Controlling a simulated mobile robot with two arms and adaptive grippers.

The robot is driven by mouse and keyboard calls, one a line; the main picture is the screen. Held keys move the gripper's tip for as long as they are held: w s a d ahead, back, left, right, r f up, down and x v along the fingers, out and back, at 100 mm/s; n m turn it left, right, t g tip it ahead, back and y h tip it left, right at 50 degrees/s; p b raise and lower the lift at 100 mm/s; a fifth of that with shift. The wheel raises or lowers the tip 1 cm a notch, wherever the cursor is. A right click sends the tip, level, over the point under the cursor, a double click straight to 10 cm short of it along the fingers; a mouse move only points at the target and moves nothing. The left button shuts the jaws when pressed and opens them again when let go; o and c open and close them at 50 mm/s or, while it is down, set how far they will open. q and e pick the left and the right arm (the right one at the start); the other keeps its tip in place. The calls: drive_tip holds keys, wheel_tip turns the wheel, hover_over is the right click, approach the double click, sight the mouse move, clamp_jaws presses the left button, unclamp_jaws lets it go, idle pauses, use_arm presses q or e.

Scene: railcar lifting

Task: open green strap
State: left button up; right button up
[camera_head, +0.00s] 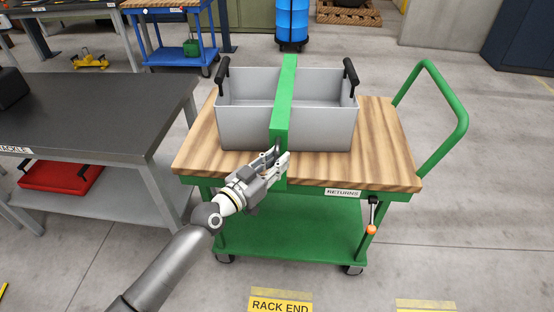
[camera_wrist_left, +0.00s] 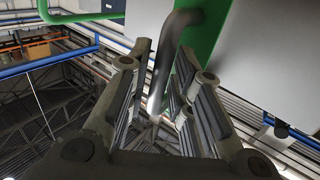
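The green strap (camera_head: 285,90) runs over the middle of a grey two-part bin (camera_head: 245,125) and down the front of the cart. It also shows in the wrist view (camera_wrist_left: 208,35). A dark curved lever (camera_wrist_left: 168,55) stands out from the strap in the wrist view. My left gripper (camera_head: 280,160) is at the strap's front, just below the bin. Its fingers (camera_wrist_left: 160,85) are apart, with the lever between them; I cannot tell whether either finger touches it. My right gripper is not in view.
The bin stands on the wooden top (camera_head: 390,150) of a green cart with a push handle (camera_head: 462,110) at right. An orange-tipped crank (camera_head: 371,228) hangs at the cart's front right. A dark workbench (camera_head: 100,110) stands at left. The floor in front is clear.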

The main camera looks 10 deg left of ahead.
use_arm(q)
drive_tip(key=shift+w+d, duration=0.1)
drive_tip(key=shift+w, duration=0.05)
clamp_jaws()
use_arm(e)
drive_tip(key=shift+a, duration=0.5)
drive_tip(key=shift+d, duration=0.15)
